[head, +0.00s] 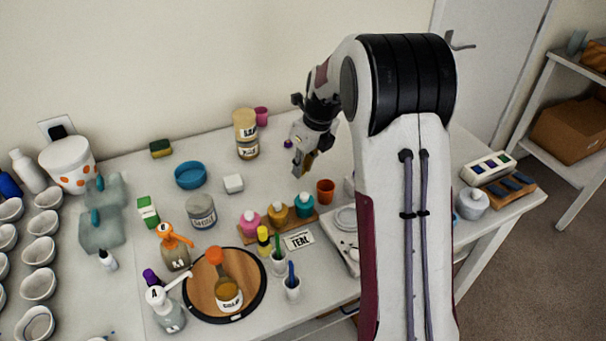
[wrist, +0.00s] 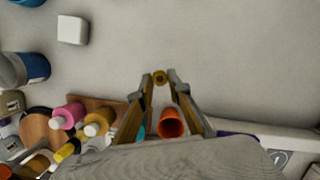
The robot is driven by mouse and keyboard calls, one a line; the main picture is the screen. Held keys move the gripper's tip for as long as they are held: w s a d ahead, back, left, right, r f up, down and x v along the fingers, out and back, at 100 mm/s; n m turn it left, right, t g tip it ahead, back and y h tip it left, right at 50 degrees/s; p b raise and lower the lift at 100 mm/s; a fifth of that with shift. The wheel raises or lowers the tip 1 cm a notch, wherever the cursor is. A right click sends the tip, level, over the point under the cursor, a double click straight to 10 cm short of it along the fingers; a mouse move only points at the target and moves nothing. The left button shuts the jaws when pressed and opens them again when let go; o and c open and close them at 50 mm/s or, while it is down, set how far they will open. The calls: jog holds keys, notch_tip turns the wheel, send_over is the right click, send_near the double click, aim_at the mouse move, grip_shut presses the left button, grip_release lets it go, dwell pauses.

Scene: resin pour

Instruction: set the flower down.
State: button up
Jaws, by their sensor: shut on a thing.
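My gripper (head: 302,168) hangs above the table, left of and behind the orange cup. I take this thing to be the flower (wrist: 160,77); petals and stem cannot be made out. In the head view the fingers and arm hide most of what is held. The table below the tips looks bare. The orange cup (head: 325,190) stands close by; in the wrist view it also shows between the fingers (wrist: 171,123).
Pink, amber and teal bottles stand on a wooden board (head: 284,229) in front. A white block (head: 233,183), a blue bowl (head: 190,175) and stacked jars (head: 246,133) stand to the left. A small purple thing (head: 288,144) shows beside the gripper. Pale table lies bare between them.

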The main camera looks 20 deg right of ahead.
aim_at(304, 172)
jog(key=shift+f, duration=1.6)
jog(key=shift+f, duration=0.1)
jog(key=o, duration=0.7)
jog(key=shift+c, duration=0.2)
jog(key=v, duration=1.2)
